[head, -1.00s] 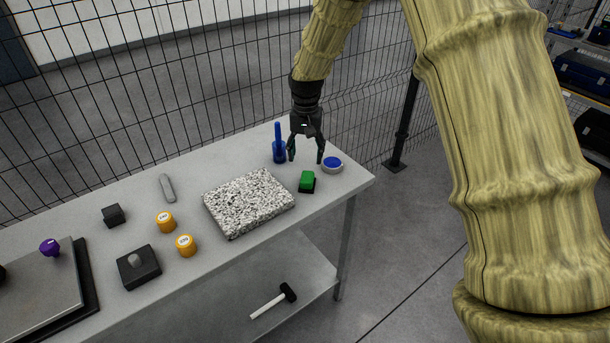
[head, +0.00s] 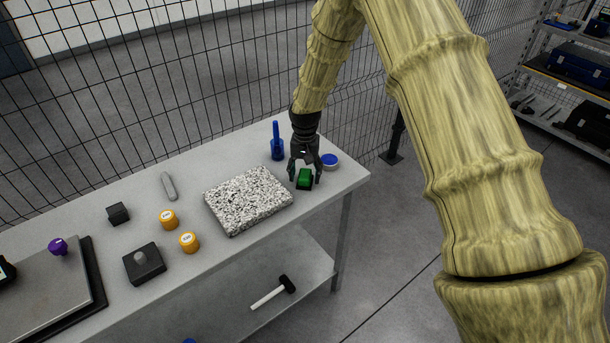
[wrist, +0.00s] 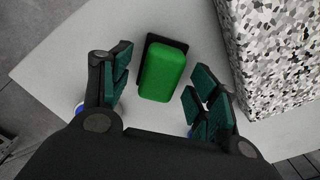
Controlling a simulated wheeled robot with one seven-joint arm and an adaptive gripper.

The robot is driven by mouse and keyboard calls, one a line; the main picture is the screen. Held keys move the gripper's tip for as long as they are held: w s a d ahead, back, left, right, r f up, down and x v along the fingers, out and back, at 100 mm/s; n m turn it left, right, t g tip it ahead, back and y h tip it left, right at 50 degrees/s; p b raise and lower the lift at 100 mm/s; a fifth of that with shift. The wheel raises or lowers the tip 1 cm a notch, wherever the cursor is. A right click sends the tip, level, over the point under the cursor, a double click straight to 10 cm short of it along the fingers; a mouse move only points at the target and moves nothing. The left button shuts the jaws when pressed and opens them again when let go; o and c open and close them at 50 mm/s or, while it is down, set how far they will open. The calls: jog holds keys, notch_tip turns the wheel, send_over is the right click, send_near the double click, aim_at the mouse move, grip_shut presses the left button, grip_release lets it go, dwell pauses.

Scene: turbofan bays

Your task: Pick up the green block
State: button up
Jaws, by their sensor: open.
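The green block (head: 305,177) sits on a dark base near the right end of the grey table. In the wrist view the green block (wrist: 163,71) lies between and just ahead of the open fingers, with its dark base showing along its upper and left edges. My gripper (head: 305,177) is open above the block, one finger on each side. In the wrist view my gripper (wrist: 160,92) shows no finger touching the block.
A speckled granite slab (head: 247,201) lies close to the left of the block. The table's (head: 325,196) front and right edges are near. Orange weights (head: 168,220) stand farther left.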

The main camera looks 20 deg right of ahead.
aim_at(305, 174)
jog(key=shift+f, duration=0.55)
jog(key=c, duration=1.2)
jog(key=shift+r, duration=0.15)
jog(key=shift+r+b, duration=1.85)
jog(key=shift+r, duration=3.05)
